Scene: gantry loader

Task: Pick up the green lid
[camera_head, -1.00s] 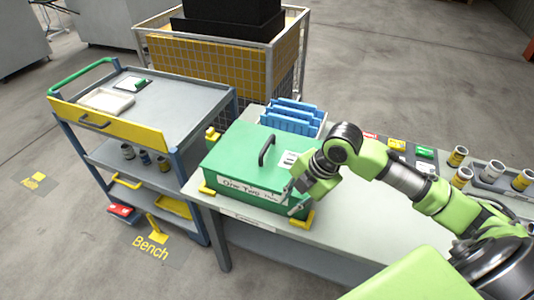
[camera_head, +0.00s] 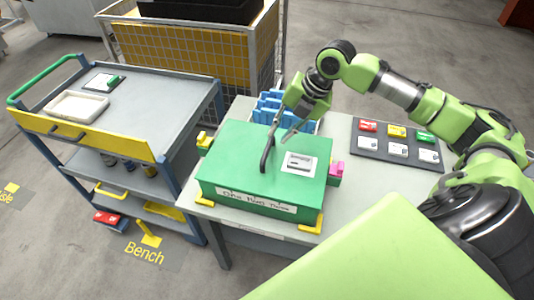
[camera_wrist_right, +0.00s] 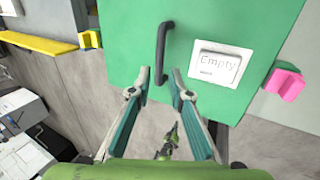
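The green lid (camera_head: 235,150) is the flat top of a green box on the grey table. It carries a black bar handle (camera_head: 268,150) and a pale card (camera_head: 299,163) that reads "Empty" in the right wrist view (camera_wrist_right: 216,66). My right gripper (camera_head: 281,134) is above the lid at the handle's far end. In the right wrist view its fingers (camera_wrist_right: 161,72) are open, with the handle (camera_wrist_right: 162,52) lined up between and just beyond the tips. I cannot tell whether they touch it. My left gripper is not in view.
A pink clip (camera_head: 336,172) is at the box's right side, a yellow clip (camera_head: 204,142) at its left. Blue racks (camera_head: 270,104) stand behind. A dark tray of coloured cards (camera_head: 372,149) lies right. A cart (camera_head: 150,100) stands left.

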